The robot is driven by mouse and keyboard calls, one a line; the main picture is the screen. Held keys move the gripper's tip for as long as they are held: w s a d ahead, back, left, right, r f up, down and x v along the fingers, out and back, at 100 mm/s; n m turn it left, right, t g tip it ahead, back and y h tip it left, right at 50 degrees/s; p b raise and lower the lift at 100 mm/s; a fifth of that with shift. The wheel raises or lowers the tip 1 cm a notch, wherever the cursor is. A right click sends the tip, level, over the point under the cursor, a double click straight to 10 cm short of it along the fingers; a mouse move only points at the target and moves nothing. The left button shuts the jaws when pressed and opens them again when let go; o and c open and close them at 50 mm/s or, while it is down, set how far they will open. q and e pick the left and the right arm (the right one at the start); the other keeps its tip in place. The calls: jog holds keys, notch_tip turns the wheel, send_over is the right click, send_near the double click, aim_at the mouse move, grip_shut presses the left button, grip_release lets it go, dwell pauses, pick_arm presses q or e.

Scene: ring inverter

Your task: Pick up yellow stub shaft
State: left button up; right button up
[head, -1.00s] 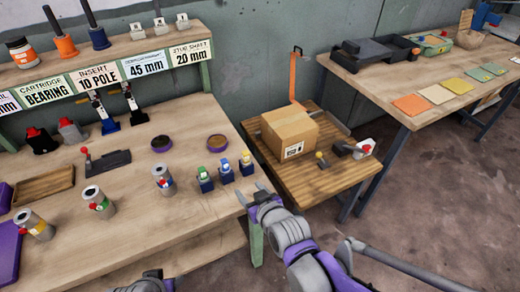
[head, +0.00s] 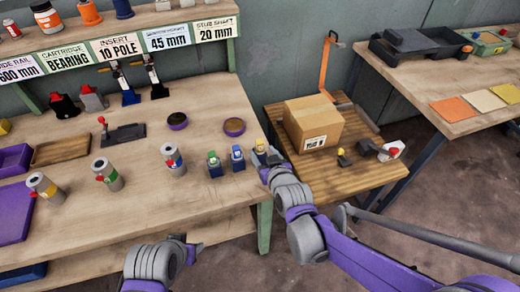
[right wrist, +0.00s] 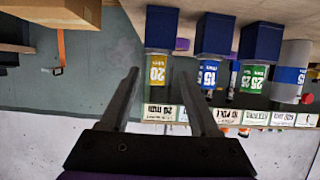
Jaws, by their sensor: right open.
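The yellow stub shaft (head: 260,146) stands in a dark blue holder at the right edge of the workbench. In the right wrist view, which is upside down, its yellow band marked 20 (right wrist: 157,68) shows between my fingers. My right gripper (head: 268,163) is open at the shaft, with no clear grip on it; its open fingers (right wrist: 159,76) lie on either side of the band in that view. Whether they touch it, I cannot tell. My left gripper (head: 188,246) is low, in front of the bench, its jaws unclear.
Blue (head: 237,155) and green (head: 213,162) stub shafts stand in holders close left of the yellow one. Grey cylinders (head: 173,161) stand further left. A cardboard box (head: 313,122) sits on the low wooden table to the right.

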aim_at(261, 149)
jog(key=x, duration=0.5)
jog(key=shift+w+d+f, duration=0.1)
grip_shut()
